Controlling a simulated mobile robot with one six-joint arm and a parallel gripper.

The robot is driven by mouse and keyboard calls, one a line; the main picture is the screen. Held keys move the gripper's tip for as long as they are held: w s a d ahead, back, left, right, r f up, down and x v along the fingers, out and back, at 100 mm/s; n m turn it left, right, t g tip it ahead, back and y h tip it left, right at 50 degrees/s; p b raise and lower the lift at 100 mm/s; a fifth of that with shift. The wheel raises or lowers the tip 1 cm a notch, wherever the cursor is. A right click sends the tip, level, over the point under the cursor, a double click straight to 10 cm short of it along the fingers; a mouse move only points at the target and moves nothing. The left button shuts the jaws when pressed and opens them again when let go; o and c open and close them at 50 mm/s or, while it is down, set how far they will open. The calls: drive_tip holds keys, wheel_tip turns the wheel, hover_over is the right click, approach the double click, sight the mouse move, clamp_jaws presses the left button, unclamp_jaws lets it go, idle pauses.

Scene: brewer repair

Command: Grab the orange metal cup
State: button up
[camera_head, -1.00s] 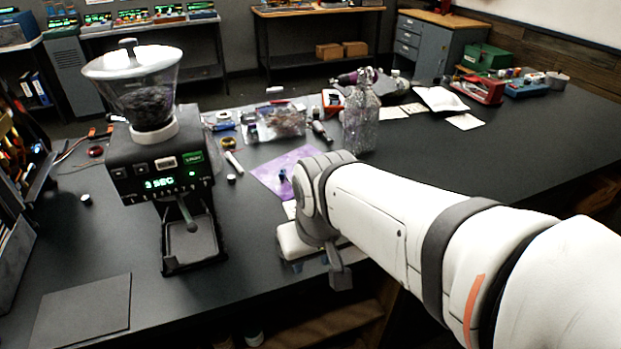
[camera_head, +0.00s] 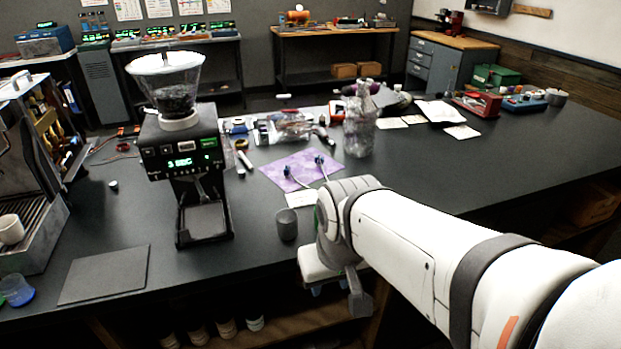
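I cannot make out a clearly orange metal cup in this view. A small dark grey cup (camera_head: 287,225) stands upright on the dark worktable (camera_head: 400,185), just left of my wrist. A white cup (camera_head: 11,230) sits on the machine at the left edge. A grey cup or can (camera_head: 556,97) stands at the far right end of the table. My gripper (camera_head: 326,278) is at the table's front edge, right of and nearer than the dark grey cup, apart from it. My own arm hides much of it, and its fingers do not show clearly.
A grinder (camera_head: 188,150) with a clear hopper stands left of centre. A flat dark mat (camera_head: 104,274) lies at front left.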

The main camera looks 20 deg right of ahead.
drive_tip(key=shift+o, duration=1.4)
drive_tip(key=shift+w+d+r, duration=0.1)
drive_tip(key=shift+w+d, duration=0.15)
drive_tip(key=shift+w, duration=0.15)
drive_tip(key=o, duration=0.5)
drive_tip(key=w+d, duration=0.3)
drive_tip(key=w, duration=0.3)
drive_tip(key=w+d+m+t, duration=0.1)
drive_tip(key=w+d, duration=0.3)
drive_tip(key=w, duration=0.3)
drive_tip(key=shift+w+d+f+b, duration=0.15)
drive_tip(key=shift+d+f+b, duration=0.1)
drive_tip(key=shift+f+b, duration=0.15)
drive_tip(key=shift+m+t+h, duration=0.4)
drive_tip(key=shift+m+t, duration=0.1)
drive_tip(key=shift+w+d+f+p, duration=0.1)
drive_tip(key=shift+w+d+f, duration=1.45)
drive_tip(key=shift+w, duration=0.4)
drive_tip(key=shift+w+d+f+p, duration=0.1)
drive_tip(key=shift+w+d+f, duration=1.45)
drive_tip(key=shift+w, duration=0.4)
drive_tip(key=shift+w+d+f+p, duration=0.1)
drive_tip(key=shift+w+d+f, duration=1.45)
drive_tip(key=shift+w, duration=0.4)
